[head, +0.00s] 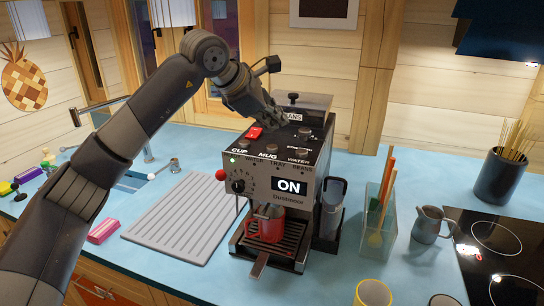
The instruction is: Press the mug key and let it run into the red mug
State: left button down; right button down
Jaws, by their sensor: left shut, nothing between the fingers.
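The coffee machine (305,200) stands on the blue counter, its display reading "ON". On its top, the mug key (271,148) sits above the "MUG" label, between the cup key and the water key. The red mug (270,229) stands upright on the drip tray under the spout. I cannot see any liquid in it. My left gripper (277,118) is shut and empty, over the top of the machine behind the key row and near the red switch (254,133). I cannot tell whether it touches the machine. My right gripper is not in view.
A ribbed draining board (185,218) lies left of the machine. A clear container (375,222) with utensils, a grey jug (428,224) and a dark hob (500,250) are to the right. A yellow cup (373,293) stands at the front edge.

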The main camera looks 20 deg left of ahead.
aim_at(274, 148)
pick_arm(q)
jog(key=shift+f+b, duration=0.6)
jog(key=shift+f, duration=0.85)
jog(key=shift+f+b, duration=0.3)
jog(key=shift+f, duration=0.1)
jog(key=shift+f+b, duration=0.5)
jog(key=shift+f, duration=0.15)
dwell(0.8)
jog(key=shift+r, duration=0.1)
jog(key=shift+r+p, duration=0.85)
jog(key=shift+r, duration=0.15)
notch_tip(274, 148, up, 5)
jog(key=p, duration=0.3)
jog(key=shift+p, duration=0.4)
